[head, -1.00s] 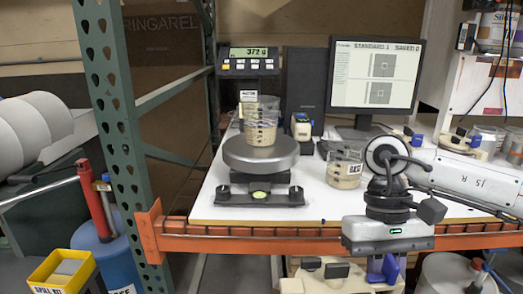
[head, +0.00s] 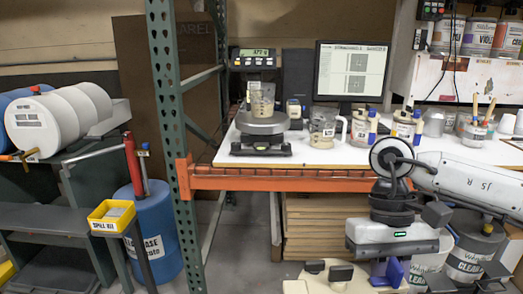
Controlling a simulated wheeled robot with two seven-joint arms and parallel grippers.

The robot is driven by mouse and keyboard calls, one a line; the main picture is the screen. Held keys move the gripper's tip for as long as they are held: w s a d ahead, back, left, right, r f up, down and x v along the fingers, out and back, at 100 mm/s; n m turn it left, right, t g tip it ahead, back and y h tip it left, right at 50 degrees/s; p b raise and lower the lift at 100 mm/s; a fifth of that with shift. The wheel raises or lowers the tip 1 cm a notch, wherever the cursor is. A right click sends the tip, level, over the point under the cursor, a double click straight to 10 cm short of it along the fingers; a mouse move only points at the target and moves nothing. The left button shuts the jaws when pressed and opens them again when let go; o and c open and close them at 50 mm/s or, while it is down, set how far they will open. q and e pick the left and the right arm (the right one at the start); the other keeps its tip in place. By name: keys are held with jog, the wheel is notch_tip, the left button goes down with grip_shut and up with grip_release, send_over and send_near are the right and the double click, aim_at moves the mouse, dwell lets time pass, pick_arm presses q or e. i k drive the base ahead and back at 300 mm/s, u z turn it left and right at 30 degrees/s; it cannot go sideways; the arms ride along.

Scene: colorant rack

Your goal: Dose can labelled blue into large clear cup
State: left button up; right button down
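A clear cup (head: 262,99) with beige contents stands on the round pan of the scale (head: 261,125) in the head view. A second clear cup (head: 322,132) with a label and a handle stands on the bench to its right. Cans on the upper right shelf include one with a partly readable violet label (head: 445,38) and a neighbour (head: 478,38). I can read no blue label. My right gripper (head: 391,272) hangs in front of the bench, apart from the cups, with its blue-purple fingers near the bottom edge. Their gap is unclear. My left gripper is out of view.
Small cans with blue parts (head: 364,128) stand on the white bench by the monitor (head: 353,72). A green rack post (head: 170,120) and orange beam (head: 280,183) bound the bench. Large pails (head: 470,255) stand low right. Blue drum (head: 153,235) stands left.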

aim_at(263, 95)
jog(key=u, duration=0.7)
jog(key=i, duration=1.2)
jog(key=z, duration=0.25)
